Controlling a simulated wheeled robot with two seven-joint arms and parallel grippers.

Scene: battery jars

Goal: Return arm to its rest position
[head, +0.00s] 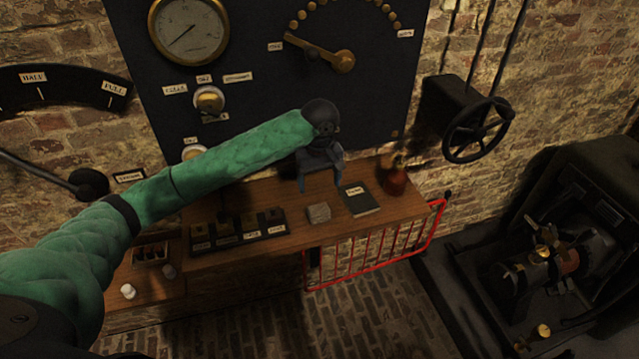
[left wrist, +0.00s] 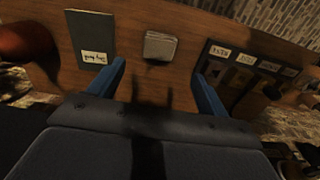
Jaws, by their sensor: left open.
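My left arm, in a green sleeve, reaches from the lower left of the head view across to the wooden bench. My left gripper (head: 320,184) is over the bench, pointing down, with its fingers apart and nothing between them. In the left wrist view its two blue fingers (left wrist: 162,88) stand wide apart. A small grey block (head: 319,212) lies on the bench just beyond the fingertips; it also shows in the left wrist view (left wrist: 160,46), apart from both fingers. My right gripper is in neither view.
The bench (head: 290,236) holds a dark labelled book (head: 360,201), a reddish-brown flask (head: 394,180) and a black labelled rack (head: 238,232). A dark panel (head: 250,40) stands behind. A red railing (head: 375,250) runs in front; a handwheel (head: 477,130) and machine (head: 540,250) are right.

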